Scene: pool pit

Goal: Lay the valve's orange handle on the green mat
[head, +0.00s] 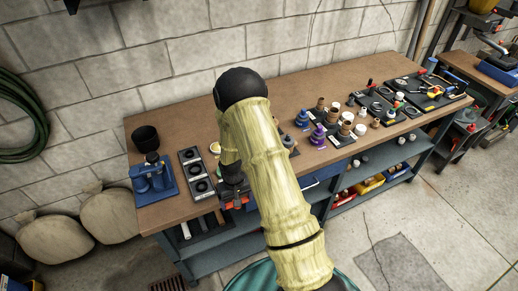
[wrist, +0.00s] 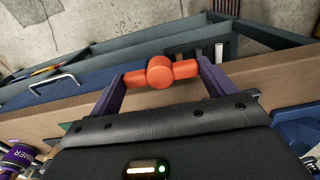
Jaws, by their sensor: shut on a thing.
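The orange handle (wrist: 160,72) is a short bar with a round hub in its middle. In the wrist view my gripper (wrist: 160,76) is shut on it, with one finger at each end of the bar. In the head view my gripper (head: 236,199) is at the bench's front edge, partly hidden by my arm, and a bit of red-orange shows there. The handle appears to be held over the front edge of the bench.
The wooden bench (head: 290,95) runs along a block wall. A blue fixture (head: 153,178) and a black cup (head: 146,138) stand at its left end, beside a black tray (head: 195,173). Bottles and fittings, including a purple can (head: 318,134), crowd the middle. Shelves lie below.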

